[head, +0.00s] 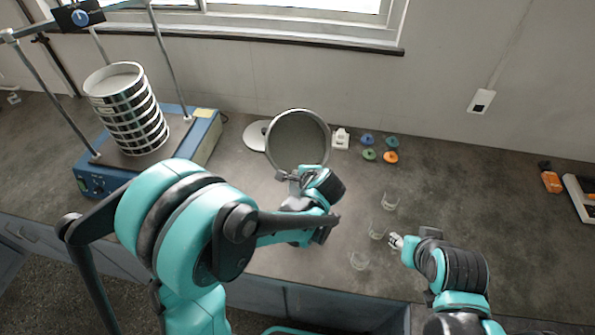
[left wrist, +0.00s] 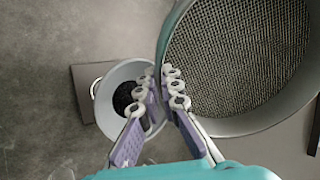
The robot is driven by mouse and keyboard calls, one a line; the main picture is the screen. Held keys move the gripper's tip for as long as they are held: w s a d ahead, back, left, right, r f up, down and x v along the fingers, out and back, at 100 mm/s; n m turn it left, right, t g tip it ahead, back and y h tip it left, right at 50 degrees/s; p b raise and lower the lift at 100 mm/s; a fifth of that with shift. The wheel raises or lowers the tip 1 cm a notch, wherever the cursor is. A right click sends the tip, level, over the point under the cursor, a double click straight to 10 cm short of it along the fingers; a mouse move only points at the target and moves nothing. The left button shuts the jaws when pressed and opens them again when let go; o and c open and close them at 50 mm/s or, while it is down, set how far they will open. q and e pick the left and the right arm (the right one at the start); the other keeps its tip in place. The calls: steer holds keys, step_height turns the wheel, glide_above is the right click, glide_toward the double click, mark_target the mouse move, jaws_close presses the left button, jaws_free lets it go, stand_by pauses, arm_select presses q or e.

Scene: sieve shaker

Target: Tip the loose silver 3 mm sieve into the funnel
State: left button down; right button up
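The silver sieve (head: 298,140) is held up and tilted, its round mesh face turned toward the head camera. In the left wrist view its mesh (left wrist: 240,50) fills the upper right and looks bare. My left gripper (head: 290,177) is shut on the sieve's rim; its fingers (left wrist: 163,88) meet at the rim in the left wrist view. A white funnel (left wrist: 104,100) with dark matter in it shows just left of the fingers. In the head view a white round shape (head: 254,136), probably the funnel, is partly hidden behind the sieve. My right gripper (head: 396,241) is away at the right, its opening unclear.
A blue shaker (head: 205,140) with a sieve stack (head: 128,108) stands at the left. Glass beakers (head: 390,201) stand near my right gripper. Several coloured discs (head: 390,157) and a small white object (head: 341,138) lie right of the sieve. The bench at the right is mostly clear.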

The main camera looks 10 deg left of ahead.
stand_by(0.3)
arm_select(q)
steer(key=g+h+p, duration=0.1)
steer(key=p, duration=0.1)
steer(key=r+g+p, duration=0.1)
steer(key=shift+a+r+g+h+p, duration=0.1)
steer(key=shift+r+g+h+p, duration=0.2)
steer(key=shift+g+h+p, duration=0.1)
steer(key=shift+g+h, duration=0.3)
steer(key=shift+g, duration=0.1)
steer(key=shift+f, duration=0.15)
steer(key=shift+g, duration=0.3)
